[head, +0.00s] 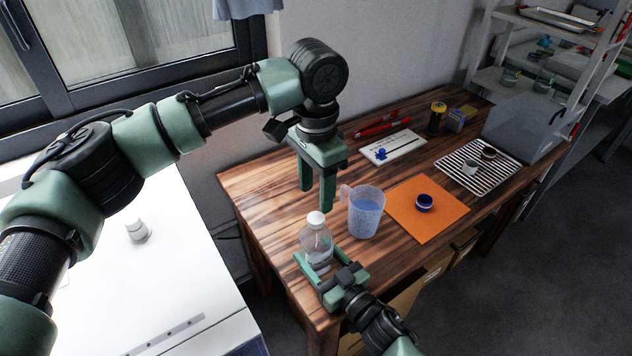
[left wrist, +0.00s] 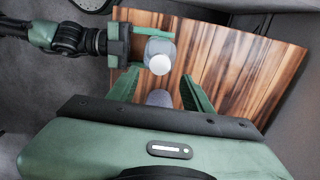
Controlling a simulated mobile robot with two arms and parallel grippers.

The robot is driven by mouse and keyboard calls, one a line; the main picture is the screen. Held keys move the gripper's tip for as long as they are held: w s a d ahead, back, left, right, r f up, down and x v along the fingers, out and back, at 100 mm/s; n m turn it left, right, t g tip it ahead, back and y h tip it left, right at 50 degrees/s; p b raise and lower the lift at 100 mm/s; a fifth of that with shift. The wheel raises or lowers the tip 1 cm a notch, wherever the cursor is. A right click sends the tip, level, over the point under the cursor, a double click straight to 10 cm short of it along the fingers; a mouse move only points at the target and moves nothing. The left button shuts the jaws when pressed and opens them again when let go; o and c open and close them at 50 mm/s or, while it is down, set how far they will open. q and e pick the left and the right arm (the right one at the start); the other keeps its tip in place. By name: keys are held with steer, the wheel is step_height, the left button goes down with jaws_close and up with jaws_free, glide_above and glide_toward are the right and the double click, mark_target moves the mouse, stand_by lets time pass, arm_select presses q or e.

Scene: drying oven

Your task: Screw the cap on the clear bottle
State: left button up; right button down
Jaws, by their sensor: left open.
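The clear bottle (head: 316,247) stands upright near the table's front left corner. A white cap (head: 316,218) sits on its mouth; how tightly I cannot tell. My right gripper (head: 322,266) is low at the bottle, with its fingers around the body. In the left wrist view the bottle (left wrist: 160,46) shows with its white cap (left wrist: 160,64), and the right gripper (left wrist: 150,38) comes in from the left. My left gripper (head: 316,199) is open and empty, pointing down above and behind the bottle; its spread fingers also show in the left wrist view (left wrist: 160,76).
A jug of bluish liquid (head: 366,213) stands close right of the bottle. A window is at left.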

mark_target(316, 217)
arm_select(q)
step_height(316, 217, down, 7)
steer(key=shift+r, duration=0.2)
jaws_close()
stand_by(0.4)
steer(key=shift+o, duration=0.7)
jaws_free()
step_height(316, 217, up, 12)
